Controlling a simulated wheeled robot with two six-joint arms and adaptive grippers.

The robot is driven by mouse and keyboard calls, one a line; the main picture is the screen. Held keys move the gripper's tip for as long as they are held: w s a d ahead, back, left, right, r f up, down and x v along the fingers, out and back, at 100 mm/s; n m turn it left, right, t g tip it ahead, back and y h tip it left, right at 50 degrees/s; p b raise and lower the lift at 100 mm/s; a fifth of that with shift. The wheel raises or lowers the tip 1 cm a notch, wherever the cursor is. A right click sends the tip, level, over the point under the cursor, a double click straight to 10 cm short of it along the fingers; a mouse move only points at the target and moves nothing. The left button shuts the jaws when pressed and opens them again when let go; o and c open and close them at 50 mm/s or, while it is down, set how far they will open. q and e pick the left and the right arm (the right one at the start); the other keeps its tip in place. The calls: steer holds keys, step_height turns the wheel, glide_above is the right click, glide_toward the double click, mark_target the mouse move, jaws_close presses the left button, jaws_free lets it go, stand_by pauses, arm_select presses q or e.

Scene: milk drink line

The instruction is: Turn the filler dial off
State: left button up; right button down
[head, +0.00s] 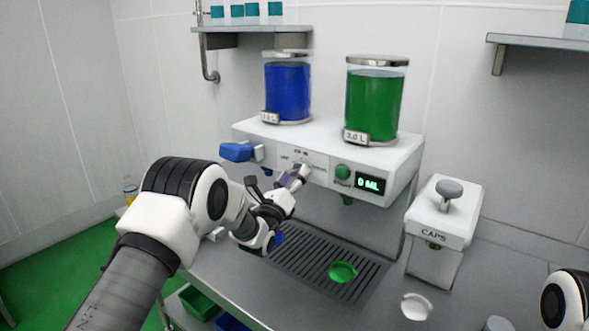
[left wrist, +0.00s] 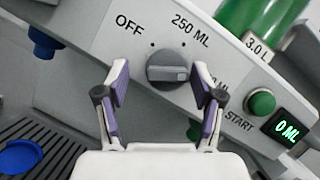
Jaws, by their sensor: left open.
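The filler dial (left wrist: 166,70) is a dark grey round knob with a raised bar on the filler's white front (left wrist: 85,22). In the left wrist view, OFF is at its upper left, 250 ML above it, and a partly hidden ML label at its right. The bar lies roughly crosswise, its lighter end toward the right-hand label. My left gripper (left wrist: 160,82) is open, with one purple-padded finger on each side of the dial; I cannot tell if they touch it. In the head view my left gripper (head: 285,183) is at the filler front and hides the dial.
A green start button (left wrist: 261,103) and a display (left wrist: 286,131) reading 0 ML are right of the dial. A blue lever (head: 238,152) sticks out at left. Below are a drip grate (head: 310,262) and a green disc (head: 343,272). A caps dispenser (head: 440,215) stands right.

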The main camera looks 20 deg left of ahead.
arm_select(q)
steer(key=shift+s+d+r, duration=0.25)
steer(key=shift+d+r, duration=0.05)
steer(key=shift+r, duration=0.2)
steer(key=shift+w+a+f, duration=0.1)
steer(key=c, duration=1)
steer(key=shift+c, duration=0.7)
arm_select(e)
steer(key=shift+s+d+r, duration=0.1)
steer(key=shift+s+r, duration=0.05)
steer(key=shift+s, duration=0.15)
